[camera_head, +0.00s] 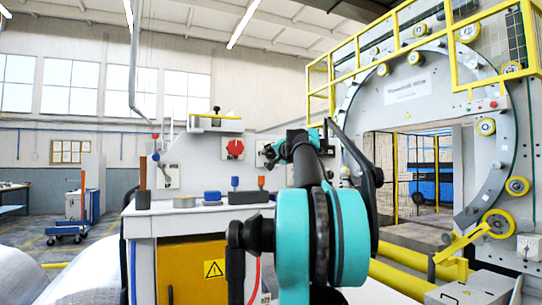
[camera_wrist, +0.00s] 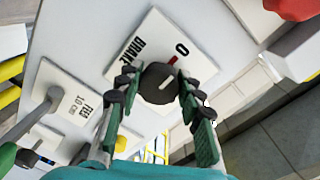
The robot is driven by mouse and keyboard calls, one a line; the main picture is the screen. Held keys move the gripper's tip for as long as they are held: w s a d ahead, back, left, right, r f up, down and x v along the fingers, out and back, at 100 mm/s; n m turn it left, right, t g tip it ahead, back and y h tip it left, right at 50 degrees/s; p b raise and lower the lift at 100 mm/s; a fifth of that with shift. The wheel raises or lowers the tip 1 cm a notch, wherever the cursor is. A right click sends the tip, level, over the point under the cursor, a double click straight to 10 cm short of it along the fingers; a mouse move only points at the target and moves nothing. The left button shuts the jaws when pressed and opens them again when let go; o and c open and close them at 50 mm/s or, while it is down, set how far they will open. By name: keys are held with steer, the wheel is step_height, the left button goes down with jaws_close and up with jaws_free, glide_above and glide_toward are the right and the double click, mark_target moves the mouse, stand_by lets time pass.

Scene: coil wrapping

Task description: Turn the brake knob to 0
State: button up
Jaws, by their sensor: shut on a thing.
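The brake knob (camera_wrist: 158,84) is round and dark grey, with a short light line on its face. It sits on a white tilted plate (camera_wrist: 150,38) marked BRAKE and 0, with a red mark beside the 0. The light line points to the upper right of the wrist view; I cannot tell if it lines up exactly with the red mark. My gripper (camera_wrist: 157,94) has one finger on each side of the knob and is shut on it. In the head view my gripper (camera_head: 292,148) is at the panel, and my arm hides the knob.
A lever on a plate marked FEED 10 CM (camera_wrist: 69,107) is left of the brake plate in the wrist view. A red switch (camera_head: 235,148) is on the panel. Several small items, including a blue one (camera_head: 212,197), stand on the bench below. The large ring machine (camera_head: 410,90) is at right.

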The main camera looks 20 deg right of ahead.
steer(key=o, duration=1.2)
steer(key=shift+c, duration=0.2)
steer(key=s, duration=1.2)
steer(key=shift+d+r, duration=0.15)
